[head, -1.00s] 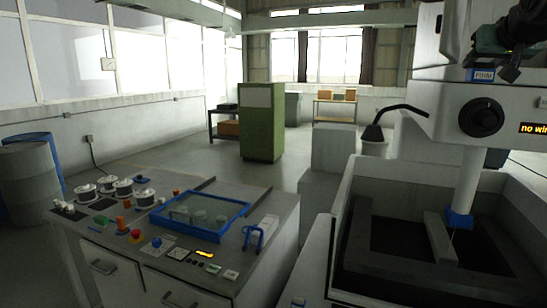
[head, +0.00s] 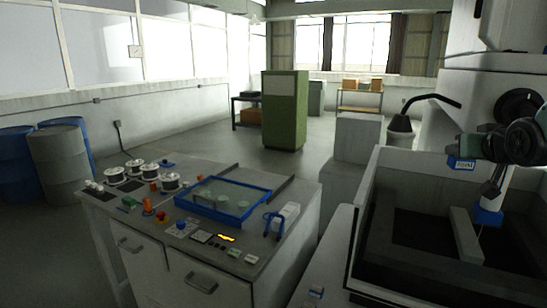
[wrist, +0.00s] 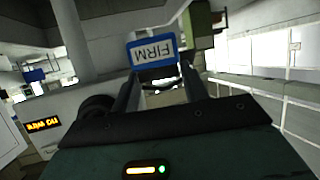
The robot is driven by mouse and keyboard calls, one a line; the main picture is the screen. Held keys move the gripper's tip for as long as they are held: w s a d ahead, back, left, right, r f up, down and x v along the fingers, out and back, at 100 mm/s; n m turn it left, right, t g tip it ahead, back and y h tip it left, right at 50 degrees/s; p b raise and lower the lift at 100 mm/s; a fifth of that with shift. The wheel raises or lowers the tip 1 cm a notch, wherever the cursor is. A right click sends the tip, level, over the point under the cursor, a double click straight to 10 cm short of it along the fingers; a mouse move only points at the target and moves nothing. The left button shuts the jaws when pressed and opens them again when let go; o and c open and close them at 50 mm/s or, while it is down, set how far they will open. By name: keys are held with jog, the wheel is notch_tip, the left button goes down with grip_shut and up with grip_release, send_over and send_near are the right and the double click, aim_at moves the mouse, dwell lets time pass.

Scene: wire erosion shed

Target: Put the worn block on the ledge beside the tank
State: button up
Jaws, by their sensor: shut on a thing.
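My gripper (head: 474,150) is at the right of the head view, above the tank (head: 410,168). It is shut on a small blue block (head: 461,165) with a white label. In the wrist view the block (wrist: 153,52) sits between the fingertips and its label reads FIRM, upside down. I see no block marked as worn. The grey ledge (head: 322,258) runs along the left side of the tank, below and left of my gripper.
The tank's walls stand up around a dark interior with a pale bar (head: 466,235). A control bench (head: 250,257) with a blue-framed tray (head: 222,196) stands left. A green cabinet (head: 285,110) is behind.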

jog(key=a+f+n+y, duration=0.1)
jog(key=a+f, duration=0.4)
jog(key=f, duration=0.7)
jog(key=a+f+n+y, duration=0.1)
jog(key=a+f, duration=0.4)
jog(key=f, duration=0.7)
jog(key=a+f+n+y, duration=0.1)
jog(key=a+f, duration=0.3)
jog(key=f, duration=0.8)
jog(key=shift+s+a+f+y, duration=0.15)
jog(key=shift+a+f+y, duration=0.1)
jog(key=shift+a+y, duration=0.15)
notch_tip(320, 180, down, 9)
jog(key=b, duration=0.9)
jog(key=shift+a+t, duration=0.15)
jog(key=shift+t, duration=0.15)
jog(key=shift+r, duration=0.15)
